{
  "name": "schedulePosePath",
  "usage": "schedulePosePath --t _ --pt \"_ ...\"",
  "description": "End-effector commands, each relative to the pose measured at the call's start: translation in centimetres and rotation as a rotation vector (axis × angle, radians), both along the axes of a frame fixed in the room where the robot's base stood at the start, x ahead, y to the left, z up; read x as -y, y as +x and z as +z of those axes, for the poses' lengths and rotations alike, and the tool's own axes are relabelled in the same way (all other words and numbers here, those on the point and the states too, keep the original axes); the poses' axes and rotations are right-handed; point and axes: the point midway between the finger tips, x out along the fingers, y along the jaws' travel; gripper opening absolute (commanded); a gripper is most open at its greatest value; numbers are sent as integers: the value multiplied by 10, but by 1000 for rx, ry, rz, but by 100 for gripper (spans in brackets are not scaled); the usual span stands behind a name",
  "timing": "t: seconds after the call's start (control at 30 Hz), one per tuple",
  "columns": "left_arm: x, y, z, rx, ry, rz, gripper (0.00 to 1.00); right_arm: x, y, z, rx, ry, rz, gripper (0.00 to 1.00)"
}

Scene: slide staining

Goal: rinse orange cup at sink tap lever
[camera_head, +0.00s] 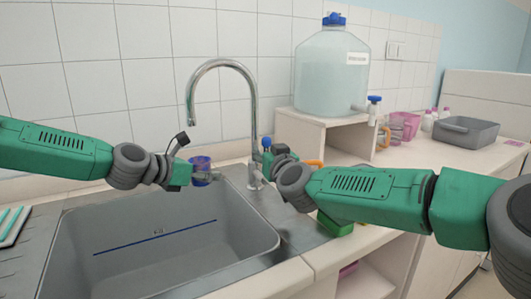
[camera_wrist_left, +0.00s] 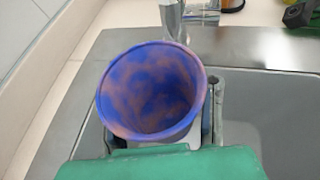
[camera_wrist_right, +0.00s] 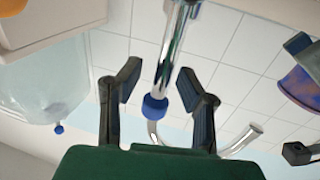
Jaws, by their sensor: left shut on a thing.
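The orange cup (camera_head: 201,164) is mostly covered in blue-purple colour, with orange patches on its inner wall and rim in the left wrist view (camera_wrist_left: 150,95). My left gripper (camera_head: 187,172) is shut on it and holds it over the back of the sink, below and near the tap spout (camera_head: 190,118). The cup looks empty, its mouth facing the left wrist camera. The tap lever has a blue tip (camera_head: 266,142), which also shows in the right wrist view (camera_wrist_right: 155,106). My right gripper (camera_wrist_right: 160,88) is open, with its fingers on either side of the lever; contact is unclear.
The grey sink basin (camera_head: 240,232) is empty below the cup. A large water container (camera_head: 332,75) with a blue-topped spigot stands on a shelf (camera_head: 300,130) behind my right arm. A grey tub (camera_head: 466,130) sits at the far right. A green object (camera_head: 335,226) lies beside the sink.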

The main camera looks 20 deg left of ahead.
Motion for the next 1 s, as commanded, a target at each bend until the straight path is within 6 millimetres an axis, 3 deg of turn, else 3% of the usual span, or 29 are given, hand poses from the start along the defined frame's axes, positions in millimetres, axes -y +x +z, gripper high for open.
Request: schedulePosePath --t 0.1,0.17,0.2,0.23,0.93,1.0 --pt "0 0 0 0 0 0 4 0 0 0 0 0 0 32" --pt "0 0 0 0 0 0 4 0 0 0 -1 -1 0 15" --pt "0 0 0 0 0 0 4 0 0 0 -1 -1 0 1" --pt "0 0 0 0 0 0 4 0 0 0 0 0 0 0" --pt "0 0 0 0 0 0 4 7 8 -2 -104 86 0 0" --pt "0 0 0 0 0 0 4 7 8 -2 -104 86 0 27"
